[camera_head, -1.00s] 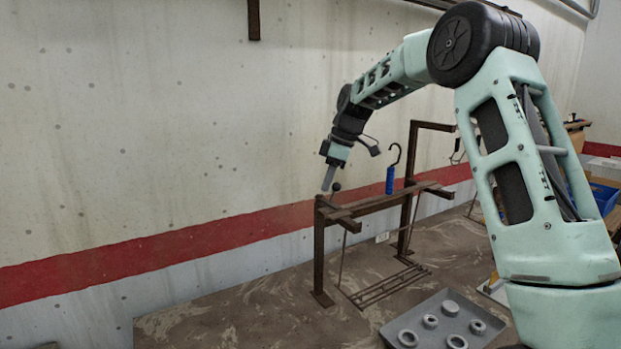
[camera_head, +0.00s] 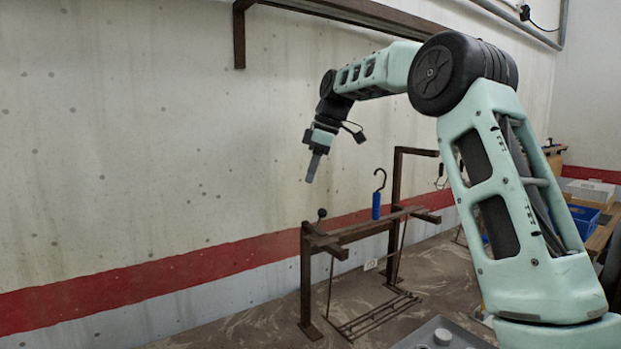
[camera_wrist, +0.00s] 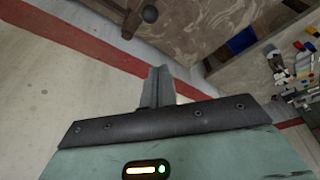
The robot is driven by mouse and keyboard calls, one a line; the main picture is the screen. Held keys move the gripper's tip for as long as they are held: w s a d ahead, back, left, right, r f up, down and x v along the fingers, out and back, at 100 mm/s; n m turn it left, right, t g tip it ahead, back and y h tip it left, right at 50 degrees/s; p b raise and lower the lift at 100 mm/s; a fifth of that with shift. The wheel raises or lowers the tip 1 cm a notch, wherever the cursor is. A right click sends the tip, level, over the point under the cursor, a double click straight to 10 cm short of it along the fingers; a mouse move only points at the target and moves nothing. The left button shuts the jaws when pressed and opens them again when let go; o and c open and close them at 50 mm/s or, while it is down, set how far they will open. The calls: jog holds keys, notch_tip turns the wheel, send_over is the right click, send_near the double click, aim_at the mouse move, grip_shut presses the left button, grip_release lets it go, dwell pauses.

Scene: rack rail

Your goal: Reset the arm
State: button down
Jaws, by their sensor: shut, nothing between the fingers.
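My gripper (camera_head: 312,178) is shut and empty. It points downward in the air in front of the wall, above the left end of the brown rack (camera_head: 305,275).
A blue-handled hook (camera_head: 376,205) stands at the rack's bar, right of my gripper. A grey tray (camera_head: 410,340) is at the bottom edge. A brown rail (camera_head: 350,10) runs along the wall above my arm. Blue bins (camera_head: 585,215) are at the right.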

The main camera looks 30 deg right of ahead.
dwell(0.4)
jog(key=s+a+f+g, duration=0.1)
jog(key=s+a+f, duration=0.2)
jog(key=a, duration=0.5)
jog(key=s+a+f, duration=0.3)
jog(key=a, duration=0.6)
jog(key=s+a+f+m+g+b, duration=0.1)
jog(key=s+a+f, duration=0.2)
jog(key=s+a, duration=0.3)
jog(key=s+a+f+b, duration=0.1)
jog(key=s+a+f, duration=0.2)
jog(key=s+a, duration=0.25)
jog(key=s+f+h, duration=0.1)
jog(key=s+f, duration=0.4)
jog(key=s, duration=0.5)
jog(key=s+a+f+m+h, duration=0.1)
jog(key=s+f, duration=0.4)
jog(key=s, duration=0.6)
jog(key=shift+s+a+f+b, duration=0.2)
jog(key=shift+s+f+b, duration=0.1)
jog(key=shift+f, duration=0.05)
